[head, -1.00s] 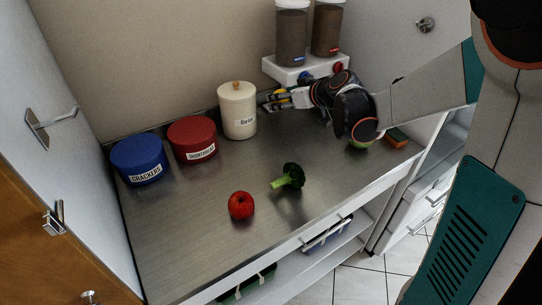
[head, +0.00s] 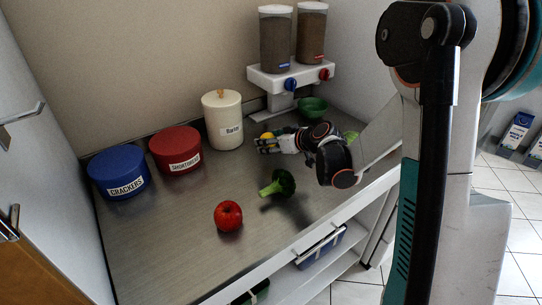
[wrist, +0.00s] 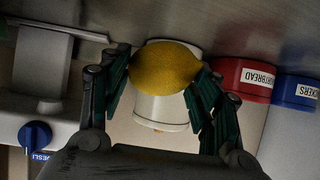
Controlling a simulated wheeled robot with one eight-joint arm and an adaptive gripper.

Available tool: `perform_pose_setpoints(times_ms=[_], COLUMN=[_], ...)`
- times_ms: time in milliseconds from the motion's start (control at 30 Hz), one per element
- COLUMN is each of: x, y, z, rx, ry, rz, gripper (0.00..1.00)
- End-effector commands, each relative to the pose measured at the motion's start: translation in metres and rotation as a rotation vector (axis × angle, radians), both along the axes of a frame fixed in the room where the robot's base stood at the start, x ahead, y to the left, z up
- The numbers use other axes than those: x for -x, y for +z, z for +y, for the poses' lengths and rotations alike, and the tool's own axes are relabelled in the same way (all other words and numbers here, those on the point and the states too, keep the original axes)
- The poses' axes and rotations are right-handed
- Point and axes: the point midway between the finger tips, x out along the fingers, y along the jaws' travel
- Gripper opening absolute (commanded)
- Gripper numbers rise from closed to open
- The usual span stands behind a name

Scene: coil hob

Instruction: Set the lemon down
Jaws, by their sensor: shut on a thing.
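The yellow lemon (wrist: 165,68) is between the two fingers of my gripper (wrist: 160,80) in the wrist view, and both fingers touch it. In the head view the lemon (head: 267,136) shows as a small yellow patch at the end of my gripper (head: 264,146), partly hidden by the fingers. My gripper is over the metal counter (head: 180,240), right of the cream canister and behind the broccoli. I cannot tell how high the lemon is above the counter.
A cream canister (head: 222,122), a red tin (head: 176,150) and a blue tin (head: 118,173) line the back left. Broccoli (head: 278,184) and a red apple (head: 228,216) lie in front. A green bowl (head: 313,107) stands beneath the dispenser (head: 290,75). The front left counter is clear.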

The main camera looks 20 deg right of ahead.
Motion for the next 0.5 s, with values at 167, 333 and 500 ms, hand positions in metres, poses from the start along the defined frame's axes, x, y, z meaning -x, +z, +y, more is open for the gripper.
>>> perform_pose_setpoints(times_ms=[167, 333, 500], x=[0.0, 0.0, 0.0], y=[-0.016, -0.041, -0.043], z=[0.0, 0.0, 0.0], rx=[0.0, 0.0, 0.0], ry=[0.0, 0.0, 0.0], rz=[0.0, 0.0, 0.0], gripper=[0.31, 0.31, 0.31])
